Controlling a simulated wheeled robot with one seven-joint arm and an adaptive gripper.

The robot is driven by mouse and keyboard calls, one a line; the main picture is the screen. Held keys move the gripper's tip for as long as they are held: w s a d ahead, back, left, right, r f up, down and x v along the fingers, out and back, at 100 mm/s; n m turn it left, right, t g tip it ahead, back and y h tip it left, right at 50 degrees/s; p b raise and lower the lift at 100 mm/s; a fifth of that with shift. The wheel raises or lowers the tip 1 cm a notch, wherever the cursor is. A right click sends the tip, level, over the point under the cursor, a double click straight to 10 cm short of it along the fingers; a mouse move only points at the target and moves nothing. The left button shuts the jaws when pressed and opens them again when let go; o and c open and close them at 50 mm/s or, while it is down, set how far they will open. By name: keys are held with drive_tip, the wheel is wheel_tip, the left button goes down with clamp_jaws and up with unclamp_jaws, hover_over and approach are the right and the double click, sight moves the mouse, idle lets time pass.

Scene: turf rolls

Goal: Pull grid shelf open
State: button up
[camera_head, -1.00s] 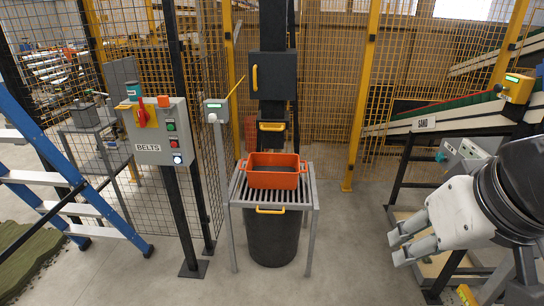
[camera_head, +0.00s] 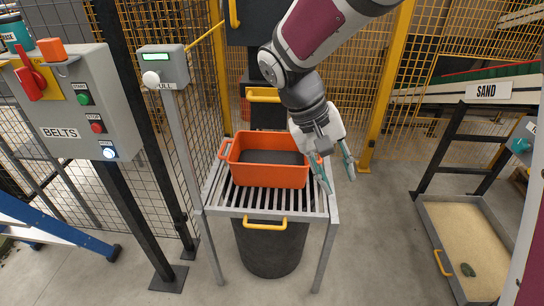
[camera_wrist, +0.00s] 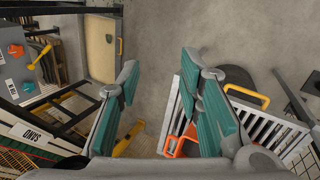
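The grid shelf (camera_head: 262,205) is a grey slatted metal top on a leg frame, with a yellow handle (camera_head: 265,222) at its front. An orange crate (camera_head: 268,175) with dark contents stands on it. My gripper (camera_head: 338,180) is at the right of the shelf, beside the crate, fingers pointing down and apart. In the wrist view, the teal-padded fingers of my gripper (camera_wrist: 160,78) are spread with nothing between them. The shelf (camera_wrist: 262,128) and its yellow handle (camera_wrist: 247,96) lie to their right. The crate (camera_wrist: 182,143) is partly hidden by a finger.
A black bin (camera_head: 270,250) stands under the shelf. A small control post (camera_head: 163,67) and the BELTS panel (camera_head: 75,105) stand left. A sand tray (camera_head: 475,245) lies on the floor at right. The floor before the shelf is clear.

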drive_tip(key=w+a+f+h+b, duration=0.2)
drive_tip(key=w+a+f+b, duration=0.1)
drive_tip(key=f, duration=0.3)
drive_tip(key=w+a+f+h+b, duration=0.2)
drive_tip(key=w+a+f, duration=0.1)
drive_tip(key=f, duration=0.3)
drive_tip(key=n+t+h+b, duration=0.5)
drive_tip(key=n+t+b, duration=0.1)
drive_tip(key=t+b, duration=0.8)
approach(264, 227)
drive_tip(key=x, duration=0.3)
drive_tip(key=b+x, duration=0.1)
drive_tip(key=x, duration=0.3)
drive_tip(key=b+x, duration=0.1)
drive_tip(key=x, duration=0.2)
drive_tip(key=shift+w+f, duration=0.3)
drive_tip(key=shift+f, duration=0.05)
drive_tip(key=shift+c, duration=0.5)
clamp_jaws()
